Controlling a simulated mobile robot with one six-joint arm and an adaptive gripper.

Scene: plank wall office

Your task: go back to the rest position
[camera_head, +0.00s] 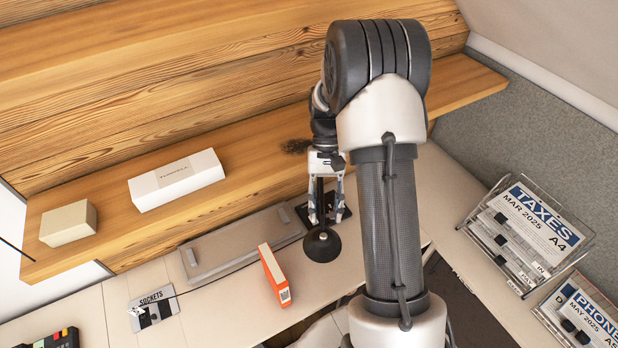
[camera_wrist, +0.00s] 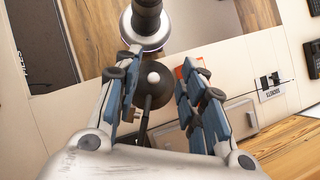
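My gripper (camera_head: 325,205) hangs from my arm in front of the wooden shelf, over the desk. In the wrist view my gripper (camera_wrist: 157,95) has its blue-padded fingers spread apart, with no object clamped between them. A black desk lamp (camera_head: 322,246) with a round shade stands just below the fingers in the head view. In the wrist view the lamp (camera_wrist: 158,95), with its white bulb, shows in the gap between the fingers. I cannot tell whether a finger touches the lamp.
The wooden shelf (camera_head: 250,165) holds a long white box (camera_head: 178,180) and a small beige box (camera_head: 68,223). An orange box (camera_head: 274,275) and a sockets plate (camera_head: 155,308) are on the desk. Wire trays labelled taxes (camera_head: 525,232) and phone (camera_head: 592,318) stand at right.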

